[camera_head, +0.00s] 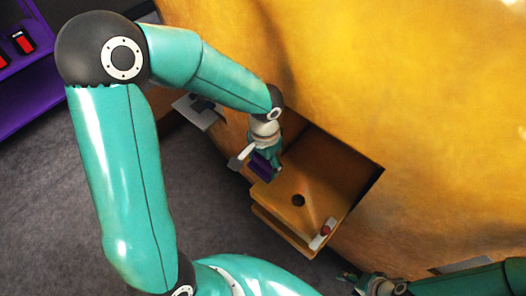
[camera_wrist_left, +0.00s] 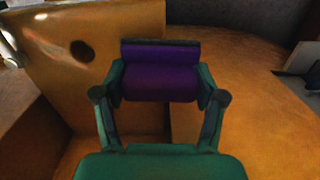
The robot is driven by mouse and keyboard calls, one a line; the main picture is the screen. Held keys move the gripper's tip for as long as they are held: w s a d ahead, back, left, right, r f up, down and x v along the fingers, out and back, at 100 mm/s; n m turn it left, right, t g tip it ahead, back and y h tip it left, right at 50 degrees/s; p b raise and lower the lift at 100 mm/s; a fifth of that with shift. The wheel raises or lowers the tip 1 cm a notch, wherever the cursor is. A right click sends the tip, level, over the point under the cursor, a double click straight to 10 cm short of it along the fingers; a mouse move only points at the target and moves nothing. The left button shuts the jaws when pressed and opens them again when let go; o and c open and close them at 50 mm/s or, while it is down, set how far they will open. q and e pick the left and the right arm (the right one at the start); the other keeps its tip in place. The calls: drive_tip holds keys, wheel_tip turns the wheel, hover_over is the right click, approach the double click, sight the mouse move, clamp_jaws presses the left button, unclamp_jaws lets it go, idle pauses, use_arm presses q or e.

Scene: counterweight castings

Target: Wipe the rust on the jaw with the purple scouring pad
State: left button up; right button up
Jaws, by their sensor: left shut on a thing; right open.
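The jaw (camera_head: 285,205) is a yellow-orange double-plate block with a dark round hole, jutting from the big yellow casting. It also shows at upper left in the left wrist view (camera_wrist_left: 110,75). My left gripper (camera_head: 265,163) is shut on the purple scouring pad (camera_head: 261,168), at the jaw's upper-left end. The left wrist view shows the pad (camera_wrist_left: 160,82) held crosswise between the two fingers, in front of the jaw's edge; contact cannot be told. No distinct rust patch stands out from the brownish paint. My right gripper (camera_head: 362,284) is open and empty at the bottom edge.
The large yellow casting (camera_head: 400,90) fills the right side, with a dark recess around the jaw. A purple shelf (camera_head: 25,85) stands at upper left. The grey floor (camera_head: 215,200) is clear left of the jaw.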

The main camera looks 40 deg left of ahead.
use_arm(q)
drive_tip(key=shift+r+p, duration=1)
drive_tip(key=shift+r, duration=0.7)
